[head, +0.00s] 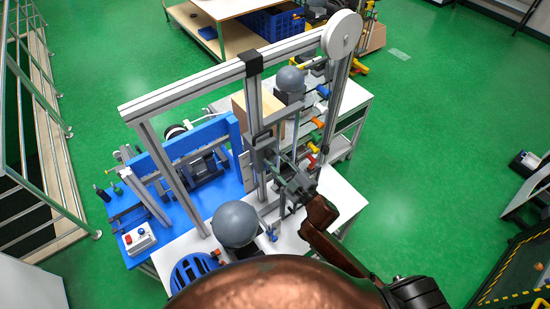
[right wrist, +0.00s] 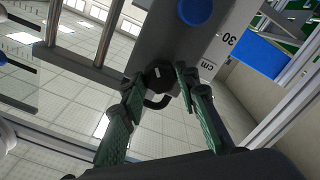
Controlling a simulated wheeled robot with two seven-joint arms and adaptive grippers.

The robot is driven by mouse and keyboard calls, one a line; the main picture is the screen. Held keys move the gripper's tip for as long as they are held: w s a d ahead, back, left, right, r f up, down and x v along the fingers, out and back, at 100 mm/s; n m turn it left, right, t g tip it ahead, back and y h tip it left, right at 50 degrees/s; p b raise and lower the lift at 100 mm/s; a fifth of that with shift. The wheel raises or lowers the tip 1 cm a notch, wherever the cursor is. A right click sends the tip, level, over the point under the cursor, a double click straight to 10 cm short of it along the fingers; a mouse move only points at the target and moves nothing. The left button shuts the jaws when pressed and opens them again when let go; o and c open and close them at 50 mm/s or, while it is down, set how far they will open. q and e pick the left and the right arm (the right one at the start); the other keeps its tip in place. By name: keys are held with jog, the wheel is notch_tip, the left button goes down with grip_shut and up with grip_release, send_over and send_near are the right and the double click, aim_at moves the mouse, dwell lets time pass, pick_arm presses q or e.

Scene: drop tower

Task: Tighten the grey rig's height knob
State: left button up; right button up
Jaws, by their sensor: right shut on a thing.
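The grey rig (head: 253,92) is a tall metal frame on a white table, with a white pulley wheel at its top right. My right gripper (head: 293,190) is low at the front of the rig's uprights. In the right wrist view its two green fingers (right wrist: 159,84) stand on either side of a black knob (right wrist: 159,77), shut on it. The knob sits at the lower end of a grey plate (right wrist: 175,45) with a scale marked 30 and cm. In the head view the gripper hides the knob. My left gripper is not in view.
A blue machine (head: 190,150) stands at left. Coloured handles (head: 317,123) line the right side. Green floor (head: 440,130) is clear at right.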

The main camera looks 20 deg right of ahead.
jog(key=n, duration=0.4)
jog(key=shift+r+n, duration=0.1)
jog(key=shift+n, duration=0.2)
jog(key=shift+n+p, duration=0.35)
jog(key=shift+n, duration=2.25)
jog(key=o, duration=1.2)
jog(key=shift+c, duration=0.2)
jog(key=shift+s, duration=0.25)
jog(key=v, duration=1.1)
jog(key=shift+s, duration=0.25)
jog(key=shift+d, duration=0.1)
